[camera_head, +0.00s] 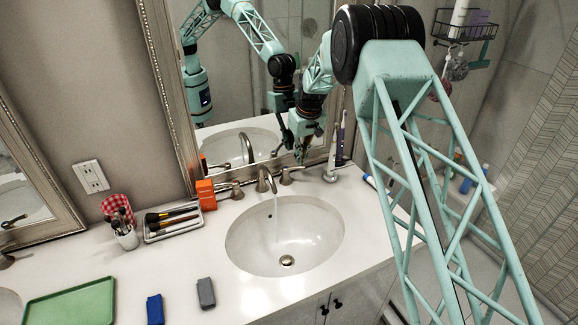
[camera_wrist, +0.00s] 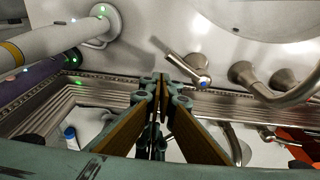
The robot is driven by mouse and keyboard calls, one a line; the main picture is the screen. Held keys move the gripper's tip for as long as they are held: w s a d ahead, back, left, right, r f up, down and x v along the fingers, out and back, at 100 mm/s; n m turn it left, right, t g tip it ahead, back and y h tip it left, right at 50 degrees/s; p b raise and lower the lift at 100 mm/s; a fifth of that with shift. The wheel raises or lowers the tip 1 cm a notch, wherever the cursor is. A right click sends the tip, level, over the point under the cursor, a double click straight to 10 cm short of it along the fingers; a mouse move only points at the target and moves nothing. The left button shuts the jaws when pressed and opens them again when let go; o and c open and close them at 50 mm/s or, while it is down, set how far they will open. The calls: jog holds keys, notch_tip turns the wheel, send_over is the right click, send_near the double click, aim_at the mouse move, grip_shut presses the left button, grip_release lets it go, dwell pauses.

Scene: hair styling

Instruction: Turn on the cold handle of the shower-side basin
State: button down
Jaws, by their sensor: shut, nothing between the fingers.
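The shower-side basin (camera_head: 250,250) is the white oval sink in the head view. Its spout (camera_head: 264,180) has a thin stream of water below it. A handle (camera_head: 236,190) stands left of the spout. The cold handle (camera_head: 289,175) stands right of it; in the wrist view the cold handle (camera_wrist: 198,62) shows a blue dot and a thin lever pointing left in the picture. My gripper (camera_head: 302,158) is shut and empty, just above and behind the cold handle, near the mirror. In the wrist view my gripper (camera_wrist: 160,80) appears close to the handle; contact cannot be told.
A framed mirror (camera_head: 165,90) stands right behind the faucet. An electric toothbrush (camera_head: 333,160) stands right of the cold handle. An orange box (camera_head: 206,194) and a brush tray (camera_head: 173,222) are to the left. The front counter holds a green tray (camera_head: 70,305) and small blocks.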

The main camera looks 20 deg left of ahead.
jog(key=shift+r+p, duration=0.8)
jog(key=shift+r, duration=1.7)
